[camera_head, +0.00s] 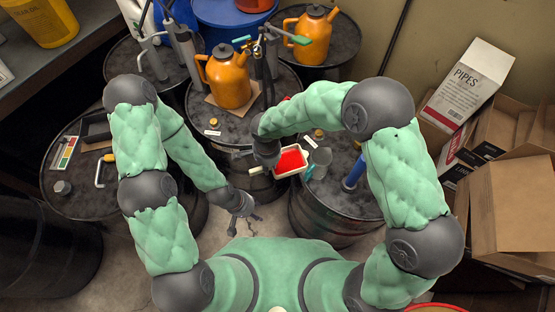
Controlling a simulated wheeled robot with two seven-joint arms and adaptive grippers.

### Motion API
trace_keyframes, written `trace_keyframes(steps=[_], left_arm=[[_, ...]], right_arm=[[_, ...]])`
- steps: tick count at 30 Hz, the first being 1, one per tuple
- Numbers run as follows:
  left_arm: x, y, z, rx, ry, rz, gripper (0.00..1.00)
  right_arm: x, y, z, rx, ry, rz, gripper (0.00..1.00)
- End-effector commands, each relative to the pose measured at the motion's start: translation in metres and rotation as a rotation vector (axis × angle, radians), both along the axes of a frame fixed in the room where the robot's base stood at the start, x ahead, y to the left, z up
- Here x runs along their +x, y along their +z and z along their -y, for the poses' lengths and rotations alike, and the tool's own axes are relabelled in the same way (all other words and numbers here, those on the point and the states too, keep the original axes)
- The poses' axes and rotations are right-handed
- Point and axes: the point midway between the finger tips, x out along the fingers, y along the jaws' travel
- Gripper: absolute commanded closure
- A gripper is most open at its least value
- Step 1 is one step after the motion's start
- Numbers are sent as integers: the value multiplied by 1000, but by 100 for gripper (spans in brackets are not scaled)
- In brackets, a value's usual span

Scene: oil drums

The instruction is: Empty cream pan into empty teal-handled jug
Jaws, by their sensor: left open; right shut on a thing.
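The cream pan (278,173) holds red liquid and looks roughly level. My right gripper (275,166) is shut on the pan at its left side. The teal-handled jug (322,157) is grey and stands upright on a black drum, just right of the pan. Its teal handle faces the pan; I cannot tell whether they touch. The inside of the jug is not clear. My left gripper (246,216) is open and empty, low in front of the drums, below and left of the pan.
Orange oil cans (229,78) stand on drums behind. A blue cylinder (354,173) stands right of the jug. Another drum (67,196) at left carries a tray and small items. Cardboard boxes (510,205) fill the right side. Bare floor shows around my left gripper.

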Motion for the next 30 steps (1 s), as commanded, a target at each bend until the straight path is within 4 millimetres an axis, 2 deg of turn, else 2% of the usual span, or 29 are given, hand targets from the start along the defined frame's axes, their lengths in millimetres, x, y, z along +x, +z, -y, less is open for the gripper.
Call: trace_keyframes(steps=[30], left_arm=[[0, 27, 0, 0, 0, 0, 50]], right_arm=[[9, -4, 20, 82, -4, -36, 100]])
